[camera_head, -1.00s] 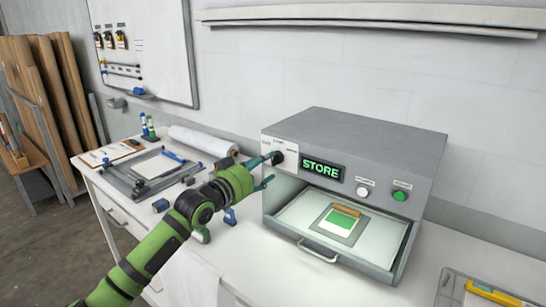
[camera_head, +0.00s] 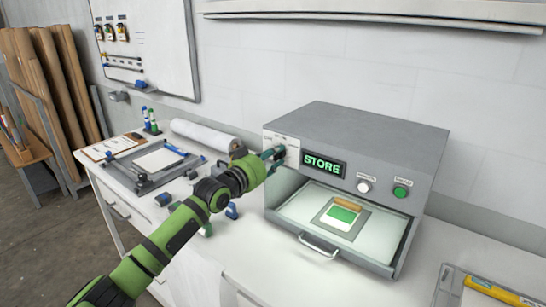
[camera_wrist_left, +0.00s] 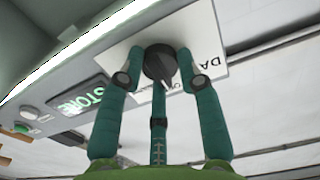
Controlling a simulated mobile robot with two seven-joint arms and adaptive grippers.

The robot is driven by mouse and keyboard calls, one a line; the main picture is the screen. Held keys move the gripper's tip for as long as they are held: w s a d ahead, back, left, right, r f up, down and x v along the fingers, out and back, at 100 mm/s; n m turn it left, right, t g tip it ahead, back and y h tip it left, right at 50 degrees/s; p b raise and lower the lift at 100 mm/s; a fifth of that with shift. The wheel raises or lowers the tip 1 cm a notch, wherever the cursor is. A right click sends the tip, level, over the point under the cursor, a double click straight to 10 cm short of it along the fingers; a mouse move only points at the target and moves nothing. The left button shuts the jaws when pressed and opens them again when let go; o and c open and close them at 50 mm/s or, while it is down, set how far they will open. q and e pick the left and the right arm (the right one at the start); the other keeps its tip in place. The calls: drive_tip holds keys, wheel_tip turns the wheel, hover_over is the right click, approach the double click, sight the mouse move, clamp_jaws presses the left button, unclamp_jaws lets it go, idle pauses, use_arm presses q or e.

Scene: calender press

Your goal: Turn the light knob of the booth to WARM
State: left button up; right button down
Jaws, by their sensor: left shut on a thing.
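The booth (camera_head: 365,135) is a grey box on the white bench, with a lit green STORE display (camera_head: 323,164) on its front. The light knob (camera_wrist_left: 160,62) is a dark round knob on a white label plate at the booth's upper left; a light pointer mark shows on it in the left wrist view. My left gripper (camera_head: 277,154) is shut on the knob, its teal fingers (camera_wrist_left: 158,78) around it. Lettering is partly covered, so the knob's setting cannot be read. My right gripper is not in view.
The booth's drawer (camera_head: 322,247) is open, holding a card with a green patch (camera_head: 343,214). White (camera_head: 364,186) and green (camera_head: 400,192) buttons sit right of the display. A framed screen (camera_head: 150,165) and paper roll (camera_head: 205,136) lie left. A tray with yellow tools (camera_head: 490,290) lies at the right.

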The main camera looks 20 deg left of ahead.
use_arm(q)
drive_tip(key=shift+m, duration=5.9)
drive_tip(key=o, duration=1.2)
drive_tip(key=shift+c, duration=0.2)
drive_tip(key=v, duration=1.2)
